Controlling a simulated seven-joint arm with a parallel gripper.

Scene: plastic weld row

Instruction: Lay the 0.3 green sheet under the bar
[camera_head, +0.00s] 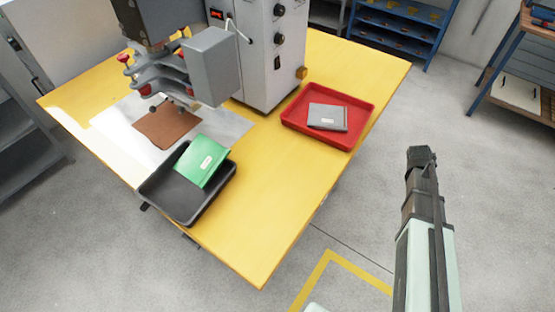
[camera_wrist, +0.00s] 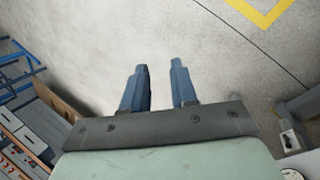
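The green sheet (camera_head: 202,161) lies in the black tray (camera_head: 188,214) at the front left of the yellow table, and a small white label shows on it. The welding machine (camera_head: 262,50) stands behind it, with its bar (camera_head: 180,96) over a brown mat (camera_head: 165,126) on a pale plate. Part of the mat is hidden by the machine's head. My gripper (camera_head: 421,155) is off to the right of the table, over the floor, well apart from the sheet. In the wrist view my gripper (camera_wrist: 160,85) has its two fingers apart with nothing between them.
A red tray (camera_head: 354,137) with a grey sheet (camera_head: 327,117) sits at the table's right. The yellow table (camera_head: 270,190) is clear between the trays. Blue shelves (camera_head: 402,30) and a workbench stand at the back right.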

